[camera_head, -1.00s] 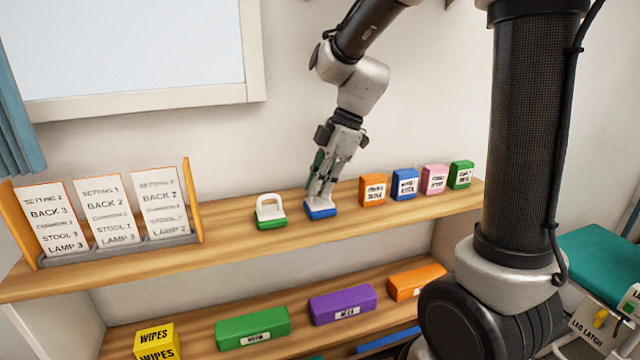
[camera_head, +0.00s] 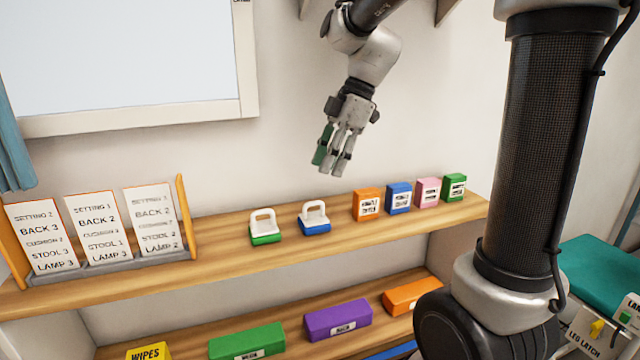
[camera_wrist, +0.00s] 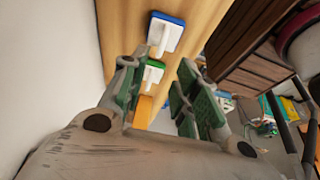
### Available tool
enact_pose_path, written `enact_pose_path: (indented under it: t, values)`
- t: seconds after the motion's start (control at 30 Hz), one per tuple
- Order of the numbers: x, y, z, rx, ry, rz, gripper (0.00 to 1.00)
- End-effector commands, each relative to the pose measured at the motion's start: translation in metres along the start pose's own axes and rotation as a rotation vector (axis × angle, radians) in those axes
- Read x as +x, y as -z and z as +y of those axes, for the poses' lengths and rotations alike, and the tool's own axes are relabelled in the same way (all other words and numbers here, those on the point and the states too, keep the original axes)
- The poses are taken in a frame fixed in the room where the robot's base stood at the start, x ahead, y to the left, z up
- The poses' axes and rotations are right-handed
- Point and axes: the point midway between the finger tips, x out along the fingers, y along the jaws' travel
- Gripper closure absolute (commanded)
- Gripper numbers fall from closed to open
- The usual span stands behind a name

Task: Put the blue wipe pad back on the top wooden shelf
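The blue wipe pad (camera_head: 314,226), a blue block with a white loop handle, sits upright on the top wooden shelf (camera_head: 215,258). It stands just right of a similar green pad (camera_head: 265,238) and left of the orange box. In the wrist view the blue pad (camera_wrist: 168,30) shows at the top, with the green pad (camera_wrist: 153,72) below it. My gripper (camera_head: 335,168) hangs above the shelf, clear of both pads, with its fingers pointing down. The fingers are apart with nothing between them in the wrist view (camera_wrist: 155,95).
Orange (camera_head: 368,204), blue (camera_head: 399,197), pink and green labelled boxes stand in a row at the shelf's right. A card rack (camera_head: 100,264) fills the left end. The lower shelf holds green, purple (camera_head: 338,319) and orange blocks and a yellow wipes box (camera_head: 148,352).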

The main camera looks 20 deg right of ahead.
Motion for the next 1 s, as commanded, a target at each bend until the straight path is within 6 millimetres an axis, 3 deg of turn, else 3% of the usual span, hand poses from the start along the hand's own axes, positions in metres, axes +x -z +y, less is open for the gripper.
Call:
enact_pose_path:
  t: [0.13, 0.37, 0.47, 0.7, 0.8, 1.0]
  values:
    - [-0.02, 0.0, 0.001, 0.0, -0.002, -0.001, 0.69]
    - [-0.03, -0.003, -0.007, 0.044, -0.012, -0.013, 0.69]
    - [-0.036, -0.013, -0.031, 0.206, -0.055, -0.052, 0.69]
    - [-0.043, -0.065, -0.126, 0.907, -0.309, -0.128, 0.69]
    - [-0.039, -0.086, -0.156, 1.158, -0.424, -0.107, 0.69]
    - [-0.03, -0.108, -0.186, 1.436, -0.555, -0.046, 0.69]
